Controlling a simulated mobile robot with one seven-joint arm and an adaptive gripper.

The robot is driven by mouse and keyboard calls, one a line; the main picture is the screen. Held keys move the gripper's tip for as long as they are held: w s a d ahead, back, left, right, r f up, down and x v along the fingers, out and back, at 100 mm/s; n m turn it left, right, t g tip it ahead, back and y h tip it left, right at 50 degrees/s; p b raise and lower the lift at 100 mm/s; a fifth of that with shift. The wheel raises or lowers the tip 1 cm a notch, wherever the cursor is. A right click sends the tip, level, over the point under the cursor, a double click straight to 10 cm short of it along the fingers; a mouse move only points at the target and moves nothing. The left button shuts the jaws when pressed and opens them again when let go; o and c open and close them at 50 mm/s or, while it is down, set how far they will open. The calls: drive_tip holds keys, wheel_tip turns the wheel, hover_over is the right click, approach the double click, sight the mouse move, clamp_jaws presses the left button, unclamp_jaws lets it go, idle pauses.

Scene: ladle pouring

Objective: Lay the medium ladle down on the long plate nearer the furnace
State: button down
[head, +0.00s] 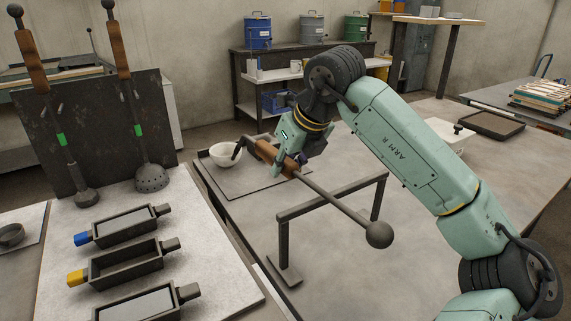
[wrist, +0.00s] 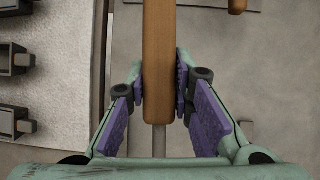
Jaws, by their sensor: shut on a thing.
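My gripper (head: 277,160) is shut on the brown wooden handle (head: 265,151) of a ladle with a long dark rod and a round dark head (head: 379,235). The ladle slants down to the right, its rod crossing in front of a dark metal stand (head: 300,207); I cannot tell whether they touch. In the wrist view the handle (wrist: 159,45) runs between both finger pads (wrist: 162,88). A flat dark plate (head: 215,185) lies behind the gripper at left. I cannot make out the furnace or which plate is nearer it.
A white bowl (head: 226,155) stands beside the gripper. Two long-handled tools, one with a perforated bowl (head: 152,178), lean on a dark board at left. Several moulds, one with a yellow end (head: 77,277), lie on a pale mat. The table's right side is largely clear.

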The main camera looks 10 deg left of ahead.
drive_tip(key=shift+f, duration=0.15)
drive_tip(key=c, duration=1.6)
unclamp_jaws()
drive_tip(key=shift+c, duration=0.2)
drive_tip(key=o, duration=0.3)
drive_tip(key=shift+f, duration=0.1)
drive_tip(key=v, duration=1.2)
drive_tip(key=shift+s, duration=0.1)
wheel_tip(320, 180, up, 7)
drive_tip(key=p, duration=0.5)
drive_tip(key=shift+p, duration=0.35)
